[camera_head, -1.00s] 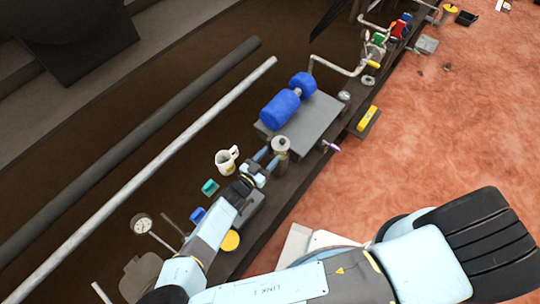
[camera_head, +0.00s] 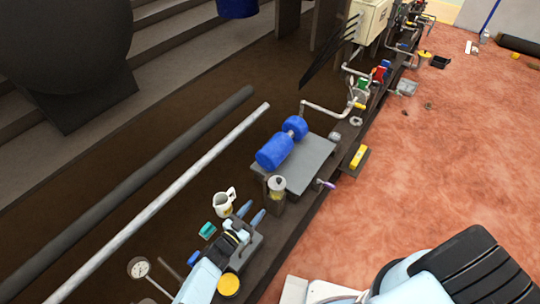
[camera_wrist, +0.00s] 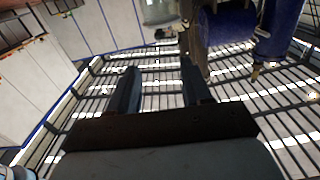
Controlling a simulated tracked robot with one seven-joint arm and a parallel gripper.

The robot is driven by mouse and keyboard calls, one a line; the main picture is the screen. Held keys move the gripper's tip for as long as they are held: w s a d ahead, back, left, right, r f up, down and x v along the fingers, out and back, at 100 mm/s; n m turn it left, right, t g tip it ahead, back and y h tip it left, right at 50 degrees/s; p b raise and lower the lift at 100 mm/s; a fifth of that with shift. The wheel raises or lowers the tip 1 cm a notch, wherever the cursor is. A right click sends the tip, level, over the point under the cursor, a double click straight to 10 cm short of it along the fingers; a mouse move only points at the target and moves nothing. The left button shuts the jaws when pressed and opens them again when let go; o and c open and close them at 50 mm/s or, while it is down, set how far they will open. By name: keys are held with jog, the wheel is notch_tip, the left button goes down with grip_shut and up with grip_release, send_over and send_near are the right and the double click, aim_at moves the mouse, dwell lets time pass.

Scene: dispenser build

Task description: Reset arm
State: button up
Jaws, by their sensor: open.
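My gripper (camera_head: 251,213) is in the lower middle of the head view, above the dark bench, with its two blue-grey fingers apart. Nothing is between the fingers. In the wrist view my gripper (camera_wrist: 161,88) shows its two dark fingers spread and empty. A small canister with a pale lid (camera_head: 277,184) stands just beyond the fingertips, to the upper right. It appears apart from them. My forearm runs down to the lower edge of the picture.
A white mug (camera_head: 223,203) stands left of my gripper, with a teal block (camera_head: 207,231) and a gauge (camera_head: 139,268) nearer. A yellow disc (camera_head: 228,285) lies beside my forearm. A blue cylinder unit (camera_head: 274,152) sits on a grey plate (camera_head: 313,160). The reddish floor at right is mostly clear.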

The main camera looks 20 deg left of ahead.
jog(key=w+d+r+g+y, duration=0.1)
jog(key=w+d+r+g, duration=0.5)
jog(key=r, duration=0.6)
jog(key=w+d+r+g, duration=0.4)
jog(key=d+r+g, duration=0.25)
jog(key=r, duration=0.55)
jog(key=w+d+r+g+y, duration=0.1)
jog(key=w+d+r+g, duration=0.5)
jog(key=r, duration=0.6)
jog(key=s+d+r+n+t+y, duration=0.2)
jog(key=s+d+r+t+y, duration=0.15)
jog(key=d+r, duration=1.15)
jog(key=s+d+r+n+t, duration=0.1)
jog(key=s+d+r+t, duration=0.2)
jog(key=s+d+r, duration=0.5)
jog(key=shift+s+d+r+n, duration=0.35)
jog(key=shift+s+d, duration=0.65)
jog(key=shift+s, duration=0.65)
jog(key=shift+f, duration=0.1)
